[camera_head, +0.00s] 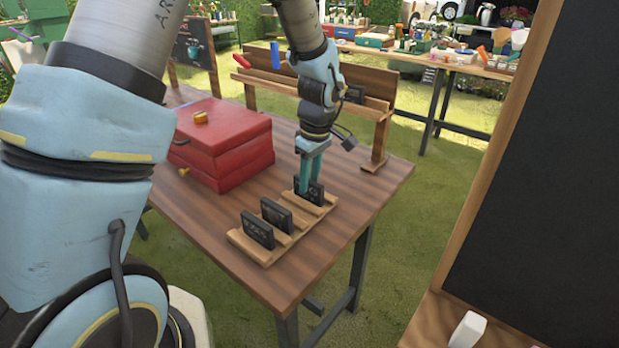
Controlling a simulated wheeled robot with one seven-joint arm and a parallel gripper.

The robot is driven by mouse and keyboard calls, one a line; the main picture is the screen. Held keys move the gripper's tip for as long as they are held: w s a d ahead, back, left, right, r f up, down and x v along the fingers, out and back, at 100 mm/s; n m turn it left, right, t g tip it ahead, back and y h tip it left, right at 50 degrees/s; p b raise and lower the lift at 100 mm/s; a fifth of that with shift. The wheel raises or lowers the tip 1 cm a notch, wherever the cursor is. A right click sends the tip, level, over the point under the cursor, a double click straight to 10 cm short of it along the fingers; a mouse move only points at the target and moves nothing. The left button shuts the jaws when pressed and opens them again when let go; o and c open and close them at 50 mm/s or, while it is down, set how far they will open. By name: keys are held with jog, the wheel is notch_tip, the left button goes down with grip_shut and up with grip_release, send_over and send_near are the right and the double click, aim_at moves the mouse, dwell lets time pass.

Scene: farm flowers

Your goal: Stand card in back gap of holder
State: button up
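The wooden card holder (267,257) lies near the front right of the brown table. Black cards stand upright in its front gap (257,229) and middle gap (276,215). A third black card (315,194) stands upright at the back gap, between the fingers of my gripper (309,184). My gripper points straight down and looks shut on this card. The card's lower edge is partly hidden, so I cannot tell if it rests on the bottom of the gap.
A red box (222,150) stands on the table left of the holder. A dark board (560,190) rises at right.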

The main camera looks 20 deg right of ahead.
aim_at(314, 183)
jog(key=shift+o, duration=0.8)
jog(key=shift+r, duration=0.2)
notch_tip(314, 183, up, 12)
jog(key=s+b, duration=0.1)
jog(key=s+a+f+m, duration=0.1)
jog(key=a+f+m, duration=0.1)
jog(key=a, duration=1.3)
jog(key=s+a+f+m, duration=0.2)
jog(key=a+m, duration=0.3)
jog(key=a, duration=1)
jog(key=shift+a+f+h, duration=0.15)
jog(key=shift+f+h, duration=0.25)
jog(key=shift+f, duration=0.15)
jog(key=shift+w, duration=0.1)
